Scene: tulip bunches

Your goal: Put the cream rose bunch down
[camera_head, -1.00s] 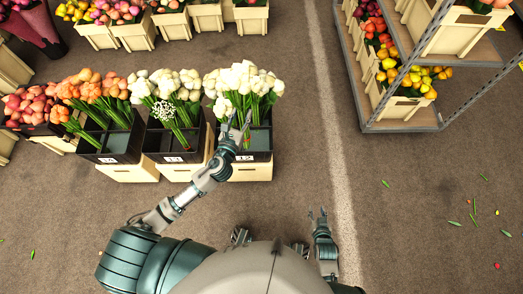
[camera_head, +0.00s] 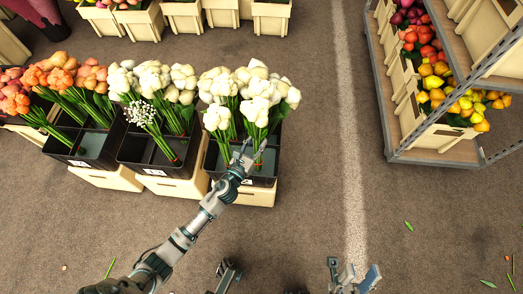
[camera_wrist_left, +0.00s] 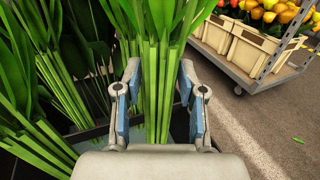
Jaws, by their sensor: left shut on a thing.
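The cream rose bunch (camera_head: 257,110) has pale round heads on green stems. It stands upright at the front right of the right black crate (camera_head: 262,180), among other cream bunches. My left gripper (camera_head: 253,150) is at its stems, over the crate's front part. In the left wrist view, my left gripper (camera_wrist_left: 158,100) is shut on the green stems (camera_wrist_left: 158,85), which pass between its blue-padded fingers. The stem ends are hidden behind the gripper's body. My right gripper (camera_head: 352,272) is open and empty, low over the floor at the bottom of the head view.
A middle crate (camera_head: 165,178) holds cream and small white flowers. A left crate (camera_head: 85,158) holds orange ones. A metal trolley (camera_head: 440,158) with yellow and red tulips stands at the right. The floor between the crates and trolley is clear, crossed by a pale line (camera_head: 352,150).

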